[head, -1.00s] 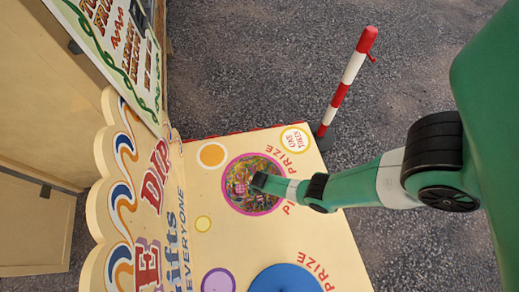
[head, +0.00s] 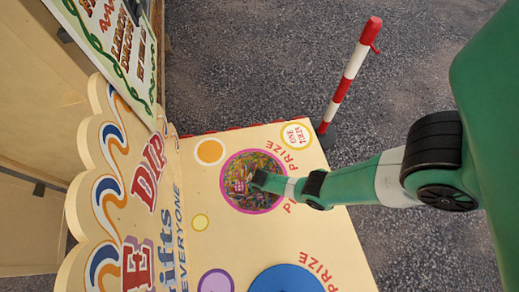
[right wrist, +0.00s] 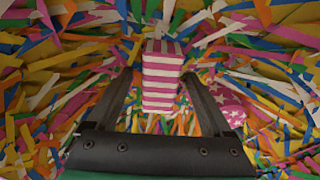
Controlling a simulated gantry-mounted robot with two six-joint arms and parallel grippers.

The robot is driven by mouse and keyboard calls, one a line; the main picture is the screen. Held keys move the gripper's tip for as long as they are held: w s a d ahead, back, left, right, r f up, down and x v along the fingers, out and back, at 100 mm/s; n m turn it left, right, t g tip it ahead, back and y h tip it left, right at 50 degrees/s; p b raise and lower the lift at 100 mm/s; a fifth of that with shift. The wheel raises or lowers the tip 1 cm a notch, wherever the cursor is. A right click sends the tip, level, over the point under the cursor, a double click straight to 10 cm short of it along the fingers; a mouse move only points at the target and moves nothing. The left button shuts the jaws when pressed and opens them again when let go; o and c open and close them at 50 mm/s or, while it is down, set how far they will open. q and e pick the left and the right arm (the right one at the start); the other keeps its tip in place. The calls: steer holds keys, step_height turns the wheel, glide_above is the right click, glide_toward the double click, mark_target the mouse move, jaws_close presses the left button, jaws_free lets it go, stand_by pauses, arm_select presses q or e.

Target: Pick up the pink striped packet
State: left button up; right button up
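The pink striped packet (right wrist: 162,80) is a small box with pink and white stripes, standing amid coloured paper strips. In the head view it shows as a small pink patch (head: 239,186) in the round pink-rimmed hole (head: 223,190). My right gripper (head: 256,181) reaches into the hole from the right. In the right wrist view its fingers (right wrist: 160,82) are open, one on each side of the packet, with visible gaps. The packet's lower part meets the strips between the fingers. My left gripper is out of view.
A pink item with white stars (right wrist: 228,103) lies just right of the right finger, partly hidden by it. The cream stall board (head: 325,235) has another round blue area (head: 285,280). A red and white pole (head: 345,80) stands behind the board.

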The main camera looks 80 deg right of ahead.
jaws_close()
step_height(320, 180, up, 10)
steer(key=p, duration=0.9)
steer(key=shift+r, duration=0.2)
